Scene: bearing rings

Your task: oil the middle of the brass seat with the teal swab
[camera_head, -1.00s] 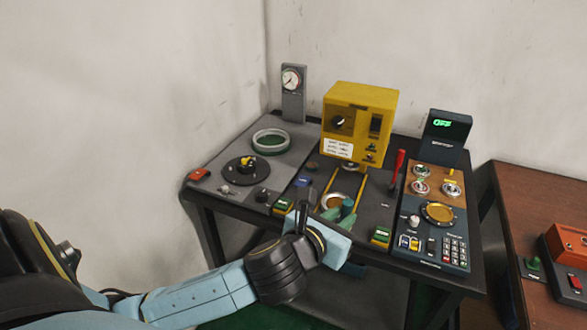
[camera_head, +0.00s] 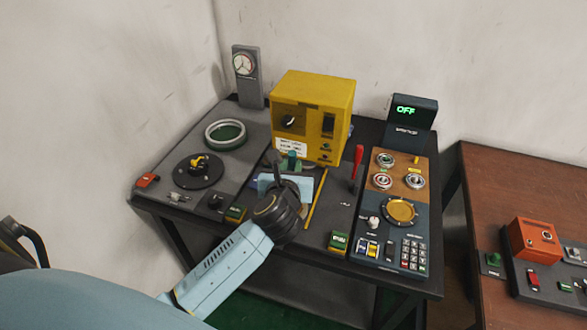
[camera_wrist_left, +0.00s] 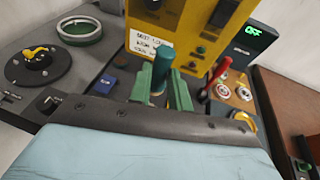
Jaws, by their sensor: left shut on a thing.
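My left gripper (camera_head: 290,165) is shut on the teal swab (camera_head: 292,158), just in front of the yellow box. In the left wrist view the swab (camera_wrist_left: 161,68) stands upright between the green fingers (camera_wrist_left: 163,90); its lower end is hidden. A round brass-coloured seat (camera_head: 400,211) in a dark ring lies on the right-hand panel, well to the right of the gripper. Part of its edge shows in the left wrist view (camera_wrist_left: 244,121). My gripper and wrist hide the table directly in front of the yellow box. My right gripper is out of view.
The yellow box (camera_head: 312,115) stands close behind the gripper. A red lever (camera_head: 357,162) rises between gripper and right panel. Bearing rings (camera_head: 384,180) lie on the orange pad. A green-floored ring (camera_head: 226,134) and dark turntable (camera_head: 198,170) are at left.

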